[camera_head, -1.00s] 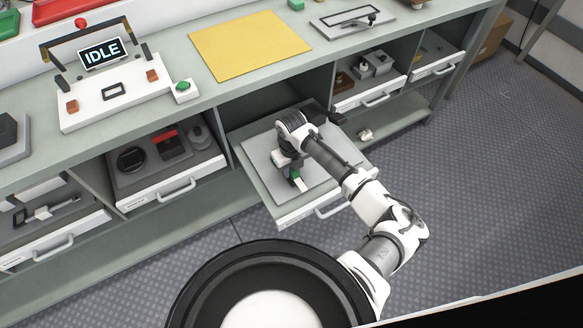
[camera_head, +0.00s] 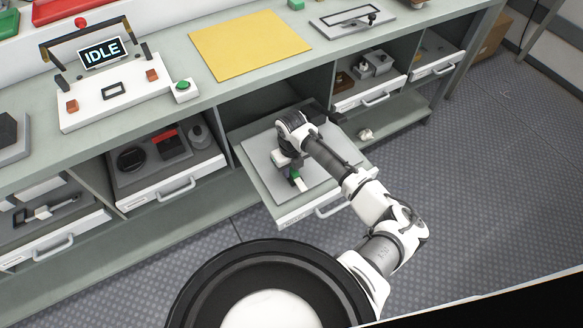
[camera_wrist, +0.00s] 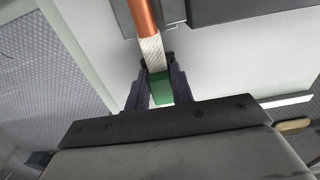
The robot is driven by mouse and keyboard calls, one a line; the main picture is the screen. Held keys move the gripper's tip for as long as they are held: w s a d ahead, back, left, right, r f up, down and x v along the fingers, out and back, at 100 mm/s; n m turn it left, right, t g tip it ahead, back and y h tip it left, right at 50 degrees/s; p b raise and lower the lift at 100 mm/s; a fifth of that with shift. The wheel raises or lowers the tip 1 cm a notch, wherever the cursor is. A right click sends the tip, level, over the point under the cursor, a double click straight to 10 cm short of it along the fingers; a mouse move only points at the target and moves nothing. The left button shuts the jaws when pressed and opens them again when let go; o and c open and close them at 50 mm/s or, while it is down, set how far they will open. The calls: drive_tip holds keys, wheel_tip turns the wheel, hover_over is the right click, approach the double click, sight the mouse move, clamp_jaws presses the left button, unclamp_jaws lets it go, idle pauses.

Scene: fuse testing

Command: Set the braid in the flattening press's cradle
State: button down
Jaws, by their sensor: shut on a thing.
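The braid (camera_wrist: 152,48) shows in the wrist view as a pale woven strip, with a copper-coloured length in line with it running off the top edge. A green block (camera_wrist: 160,88) is at its near end. My gripper (camera_wrist: 156,76) is shut there, its dark fingers on either side of the green block and the braid's end. In the head view my gripper (camera_head: 291,165) is over the pulled-out drawer, with the green piece under it. A dark grey block (camera_wrist: 240,10), perhaps part of the press, is right of the braid. The cradle cannot be made out.
The pulled-out drawer (camera_head: 262,188) holds a light grey plate. Neighbouring drawers (camera_head: 170,187) hold dark and red parts. The bench above carries a device reading IDLE (camera_head: 102,54), a yellow mat (camera_head: 250,45) and a grey fixture (camera_head: 352,22). The floor (camera_head: 470,190) at right is clear.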

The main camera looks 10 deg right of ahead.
drive_tip(key=shift+f, duration=0.1)
drive_tip(key=c, duration=1.2)
unclamp_jaws()
drive_tip(key=shift+f, duration=0.1)
drive_tip(key=shift+o, duration=0.4)
drive_tip(key=shift+s+a, duration=0.1)
drive_tip(key=shift+a+f, duration=0.1)
drive_tip(key=shift+a, duration=0.05)
drive_tip(key=shift+r, duration=0.35)
wheel_tip(320, 180, up, 13)
drive_tip(key=b, duration=0.2)
drive_tip(key=shift+r, duration=0.15)
